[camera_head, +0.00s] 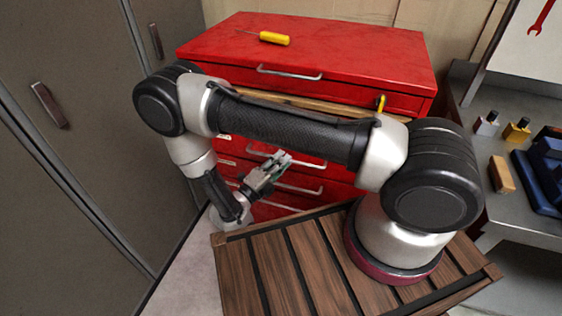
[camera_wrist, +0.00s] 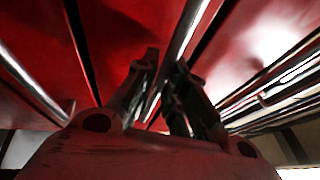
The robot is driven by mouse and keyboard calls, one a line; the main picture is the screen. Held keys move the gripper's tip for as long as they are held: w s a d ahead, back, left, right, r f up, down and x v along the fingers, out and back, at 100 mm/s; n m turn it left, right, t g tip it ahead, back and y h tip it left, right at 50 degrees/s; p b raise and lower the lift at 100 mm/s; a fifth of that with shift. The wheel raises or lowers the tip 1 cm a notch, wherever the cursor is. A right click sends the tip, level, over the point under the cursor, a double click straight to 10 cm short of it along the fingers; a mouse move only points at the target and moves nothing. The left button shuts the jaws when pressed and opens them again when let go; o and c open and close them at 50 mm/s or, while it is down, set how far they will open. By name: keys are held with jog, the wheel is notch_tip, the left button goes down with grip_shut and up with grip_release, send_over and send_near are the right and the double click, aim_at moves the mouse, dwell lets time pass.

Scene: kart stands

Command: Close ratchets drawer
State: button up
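A red tool cabinet (camera_head: 330,45) with several drawers stands behind my arm. Chrome bar handles run across its drawer fronts, and I can read no drawer names. Just below the top drawer, a brown strip (camera_head: 310,103) shows, perhaps the inside of a drawer standing out; my arm hides much of it. My gripper (camera_head: 283,160) is at the drawer fronts, by a middle handle (camera_head: 308,164). In the wrist view, the gripper's fingers (camera_wrist: 166,88) are apart, with a chrome handle (camera_wrist: 186,38) running between them. I cannot tell whether they touch it.
A yellow-handled screwdriver (camera_head: 273,38) lies on the cabinet top. Grey lockers (camera_head: 60,160) stand close on the left. A grey bench (camera_head: 490,165) on the right holds small bottles (camera_head: 517,131), a tan block (camera_head: 502,174) and a blue item (camera_head: 540,175). A slatted wooden surface (camera_head: 270,275) is in front.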

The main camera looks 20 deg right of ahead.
jog(key=o, duration=0.3)
jog(key=v, duration=1.2)
